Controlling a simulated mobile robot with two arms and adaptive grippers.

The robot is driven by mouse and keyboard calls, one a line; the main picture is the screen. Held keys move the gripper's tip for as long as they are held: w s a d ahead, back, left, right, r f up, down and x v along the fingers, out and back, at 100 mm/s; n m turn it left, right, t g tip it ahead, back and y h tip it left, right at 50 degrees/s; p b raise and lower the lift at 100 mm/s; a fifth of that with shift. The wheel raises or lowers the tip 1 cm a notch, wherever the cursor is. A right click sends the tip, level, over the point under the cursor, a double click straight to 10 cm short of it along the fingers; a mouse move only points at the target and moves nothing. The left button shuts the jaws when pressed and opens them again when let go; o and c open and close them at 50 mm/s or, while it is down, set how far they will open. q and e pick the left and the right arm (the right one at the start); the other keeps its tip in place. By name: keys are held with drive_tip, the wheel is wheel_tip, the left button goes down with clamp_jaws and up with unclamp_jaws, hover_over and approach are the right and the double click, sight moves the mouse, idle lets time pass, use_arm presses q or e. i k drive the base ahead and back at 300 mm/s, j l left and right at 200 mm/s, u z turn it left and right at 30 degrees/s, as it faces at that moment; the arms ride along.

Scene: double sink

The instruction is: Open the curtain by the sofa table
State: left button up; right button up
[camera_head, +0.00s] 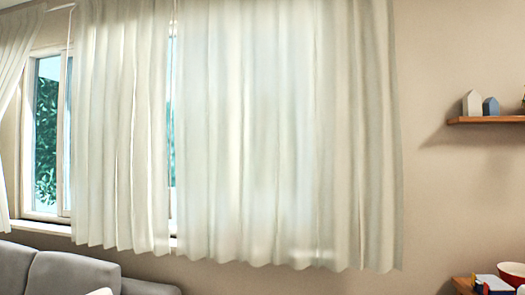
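A wide white curtain panel (285,140) hangs over the right part of the window and a strip of wall. A second white panel (122,130) hangs left of it, with a narrow gap showing glass between them. Another curtain edge (10,90) is at the far left. A grey sofa (70,272) is partly in view at the lower left. A small wooden table top (462,285) shows at the lower right corner, with items on it; I cannot tell if it is the sofa table. Neither gripper is in view.
The window (46,135) shows green leaves outside, above a white sill (45,227). A wooden wall shelf (488,120) at the right holds small house-shaped blocks (472,103). Bare wall lies right of the curtain.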

sight(176, 113)
drive_tip(key=i+u, duration=0.35)
drive_tip(key=i+l+u, duration=0.1)
drive_tip(key=i+u, duration=0.35)
drive_tip(key=u, duration=0.25)
drive_tip(key=l+u, duration=0.1)
drive_tip(key=u, duration=0.25)
drive_tip(key=i+l+u, duration=0.1)
drive_tip(key=u, duration=0.25)
